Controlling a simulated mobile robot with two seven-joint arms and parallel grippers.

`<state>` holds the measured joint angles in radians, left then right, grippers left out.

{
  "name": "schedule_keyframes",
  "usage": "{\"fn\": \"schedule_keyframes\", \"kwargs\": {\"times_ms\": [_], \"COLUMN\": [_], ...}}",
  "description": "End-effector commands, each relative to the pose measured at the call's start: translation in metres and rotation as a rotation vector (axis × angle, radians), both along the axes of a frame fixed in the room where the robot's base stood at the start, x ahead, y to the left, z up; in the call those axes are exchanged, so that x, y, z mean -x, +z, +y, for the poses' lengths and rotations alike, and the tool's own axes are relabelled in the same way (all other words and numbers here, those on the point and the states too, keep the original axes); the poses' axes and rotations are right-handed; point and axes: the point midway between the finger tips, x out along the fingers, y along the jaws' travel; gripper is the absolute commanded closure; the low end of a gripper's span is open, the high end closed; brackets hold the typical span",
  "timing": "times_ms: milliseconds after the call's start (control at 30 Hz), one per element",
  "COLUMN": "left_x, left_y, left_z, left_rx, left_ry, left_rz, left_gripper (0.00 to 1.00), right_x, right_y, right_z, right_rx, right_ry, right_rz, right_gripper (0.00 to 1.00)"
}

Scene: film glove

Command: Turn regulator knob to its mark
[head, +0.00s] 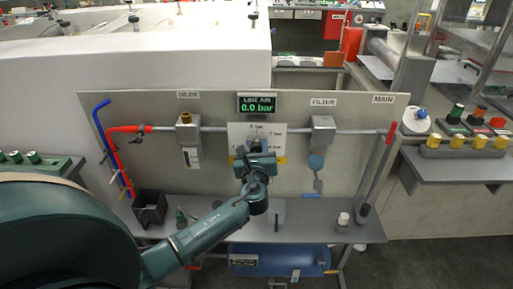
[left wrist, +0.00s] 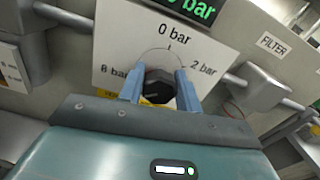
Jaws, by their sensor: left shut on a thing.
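The regulator knob (left wrist: 159,86) is black and faceted, in front of a white dial plate (left wrist: 118,35) marked 0 bar at the top, 2 bar at the right and a partly hidden bar mark at the left. My left gripper (left wrist: 160,88) has its two blue fingers on either side of the knob and is shut on it. In the head view my left gripper (head: 256,160) covers most of the knob in front of the plate (head: 238,134). The display (head: 257,104) above reads LINE AIR 0.0 bar in green. My right gripper is not in view.
A grey pipe runs across the panel, with an oiler (head: 190,140) left and a filter (head: 322,132) right. A black bin (head: 149,207) and small items stand on the shelf (head: 330,207) below. A blue tank (head: 280,260) lies underneath.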

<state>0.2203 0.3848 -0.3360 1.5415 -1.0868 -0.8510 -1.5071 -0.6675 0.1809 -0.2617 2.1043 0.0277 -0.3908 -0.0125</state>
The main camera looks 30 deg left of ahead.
Motion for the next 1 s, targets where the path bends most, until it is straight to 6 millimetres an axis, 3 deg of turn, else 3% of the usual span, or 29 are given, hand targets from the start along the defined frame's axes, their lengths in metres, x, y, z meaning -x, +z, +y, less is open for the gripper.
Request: {"fn": "schedule_keyframes", "kwargs": {"times_ms": [1000], "left_x": [0.002], "left_y": [-0.004], "left_z": [0.002], "left_rx": [0.716], "left_ry": [0.001], "left_rz": [-0.438], "left_gripper": [0.89], "right_x": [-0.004], "right_y": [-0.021], "right_z": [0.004], "right_rx": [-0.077], "right_ry": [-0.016], "right_rz": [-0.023], "right_gripper": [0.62]}}
